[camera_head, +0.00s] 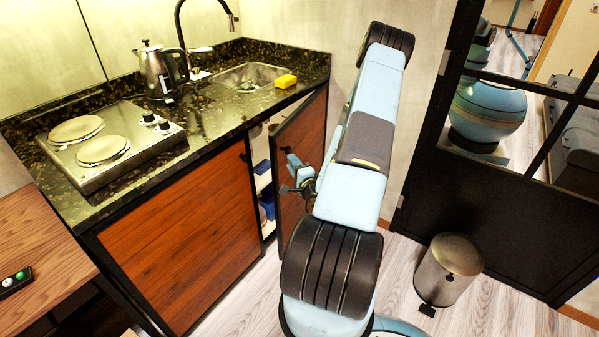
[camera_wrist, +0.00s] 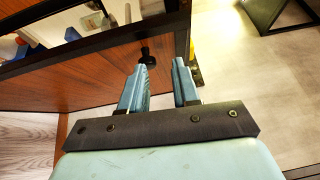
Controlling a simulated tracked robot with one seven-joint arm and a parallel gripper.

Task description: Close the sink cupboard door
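The sink cupboard door (camera_head: 301,135) is a reddish-brown wood panel with a black frame, standing ajar below the sink (camera_head: 245,77). A gap at its left side shows the cupboard inside. Its small black knob (camera_wrist: 147,56) shows in the wrist view just beyond my fingertips. My gripper (camera_wrist: 157,68) is open, with two blue fingers apart and nothing held between them. In the head view my gripper (camera_head: 290,172) is in front of the door near its knob side. My arm hides part of the door; I cannot tell whether a finger touches it.
Blue items (camera_head: 266,203) sit inside the cupboard. A closed wood cupboard front (camera_head: 185,255) is to the left. A yellow sponge (camera_head: 286,81) and a kettle (camera_head: 158,72) stand on the dark counter. A metal bin (camera_head: 447,272) stands on the floor at the right.

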